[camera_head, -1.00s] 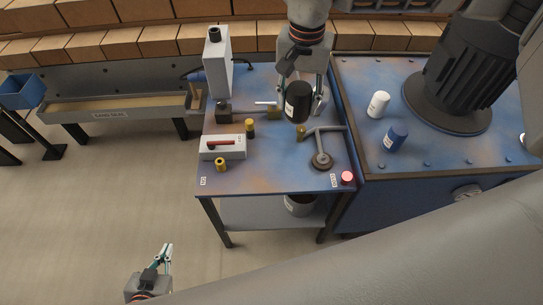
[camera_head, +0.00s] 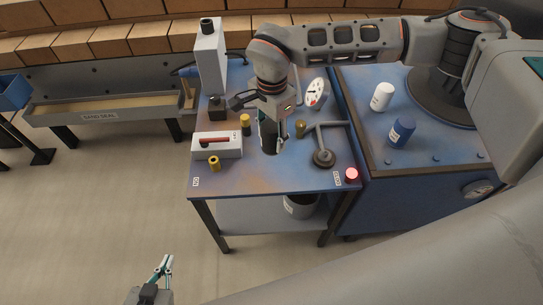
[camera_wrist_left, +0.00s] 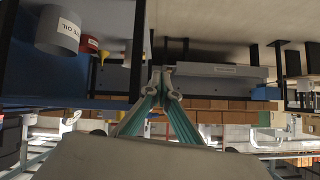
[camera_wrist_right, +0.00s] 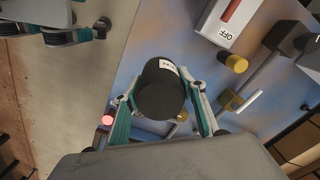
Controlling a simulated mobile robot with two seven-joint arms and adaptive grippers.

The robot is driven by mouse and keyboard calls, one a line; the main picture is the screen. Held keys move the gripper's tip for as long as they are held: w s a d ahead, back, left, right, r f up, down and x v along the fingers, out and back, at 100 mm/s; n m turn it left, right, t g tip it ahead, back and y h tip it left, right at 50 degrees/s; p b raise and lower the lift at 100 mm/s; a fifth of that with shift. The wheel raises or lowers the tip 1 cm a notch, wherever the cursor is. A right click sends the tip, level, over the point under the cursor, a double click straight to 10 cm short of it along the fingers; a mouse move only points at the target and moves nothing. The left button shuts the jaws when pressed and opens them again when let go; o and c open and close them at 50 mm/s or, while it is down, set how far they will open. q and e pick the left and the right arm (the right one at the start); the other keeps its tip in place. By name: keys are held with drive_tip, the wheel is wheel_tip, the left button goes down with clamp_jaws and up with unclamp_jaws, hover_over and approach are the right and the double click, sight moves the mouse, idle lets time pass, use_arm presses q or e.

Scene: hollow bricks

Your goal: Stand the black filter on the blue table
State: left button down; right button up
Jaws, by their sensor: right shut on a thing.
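The black filter (camera_head: 268,147) is a dark cylinder with a small white label, seen end-on in the right wrist view (camera_wrist_right: 160,95). My right gripper (camera_head: 272,140) is shut around its sides, a finger on either side. It holds the filter over the middle of the blue table (camera_head: 250,181); my gripper and wrist partly hide it in the head view. I cannot tell whether its base touches the tabletop. My left gripper (camera_head: 166,262) is empty, away from the table over the floor at the front left; its fingertips meet in the left wrist view (camera_wrist_left: 163,80).
Around the filter on the table stand a white switch box (camera_head: 217,145) with a red handle, brass fittings (camera_head: 245,121), a round-footed metal fixture (camera_head: 323,157), a dial gauge (camera_head: 316,93) and a red button (camera_head: 351,175). The table's front middle is clear.

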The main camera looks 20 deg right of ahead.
wheel_tip(320, 180, down, 6)
drive_tip(key=shift+r, duration=0.25)
wheel_tip(320, 180, down, 3)
drive_tip(key=shift+f+b, duration=0.15)
drive_tip(key=shift+b, duration=0.3)
drive_tip(key=shift+f, duration=0.4)
drive_tip(key=o, duration=1.2)
drive_tip(key=shift+f, duration=0.15)
drive_tip(key=shift+c, duration=0.2)
